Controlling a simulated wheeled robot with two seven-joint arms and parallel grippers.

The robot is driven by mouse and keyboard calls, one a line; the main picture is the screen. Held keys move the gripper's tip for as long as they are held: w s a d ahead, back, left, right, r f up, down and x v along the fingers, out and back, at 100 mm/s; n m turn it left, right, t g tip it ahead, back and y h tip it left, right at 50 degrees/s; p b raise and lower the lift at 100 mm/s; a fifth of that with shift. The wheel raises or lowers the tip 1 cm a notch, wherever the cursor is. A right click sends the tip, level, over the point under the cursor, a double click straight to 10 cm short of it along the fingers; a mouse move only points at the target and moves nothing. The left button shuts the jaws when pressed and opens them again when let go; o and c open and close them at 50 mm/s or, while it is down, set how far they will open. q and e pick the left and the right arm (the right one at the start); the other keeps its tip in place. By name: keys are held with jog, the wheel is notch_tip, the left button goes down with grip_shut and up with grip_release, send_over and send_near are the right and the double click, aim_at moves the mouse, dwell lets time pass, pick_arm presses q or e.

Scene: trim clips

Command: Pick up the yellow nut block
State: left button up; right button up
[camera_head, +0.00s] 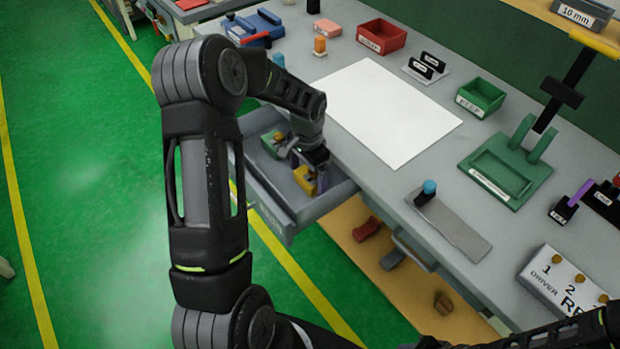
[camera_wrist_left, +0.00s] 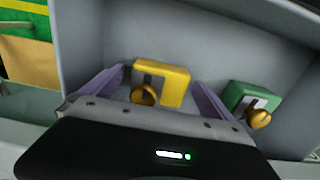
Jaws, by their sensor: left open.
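The yellow nut block (camera_wrist_left: 176,84) lies in the open grey drawer, with a gold knob-like nut on its near side. It also shows in the head view (camera_head: 304,180), partly covered by my left gripper. My left gripper (camera_wrist_left: 155,80) is open, with its two purple fingers on either side of the block. In the head view my left gripper (camera_head: 308,172) reaches down into the drawer (camera_head: 268,205). Part of my right arm shows at the lower right, but its gripper is not visible.
A green block (camera_wrist_left: 248,98) with a gold nut lies in the same drawer, just right of my left gripper. The drawer walls stand close around. On the bench are a white sheet (camera_head: 385,110), a red bin (camera_head: 381,36) and a green bin (camera_head: 480,97).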

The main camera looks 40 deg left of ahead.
aim_at(308, 174)
pick_arm(q)
jog(key=shift+c, duration=0.4)
jog(key=c, duration=1.6)
jog(key=shift+r, duration=0.2)
notch_tip(308, 174, up, 18)
jog(key=shift+f+b, duration=0.15)
jog(key=shift+b, duration=0.55)
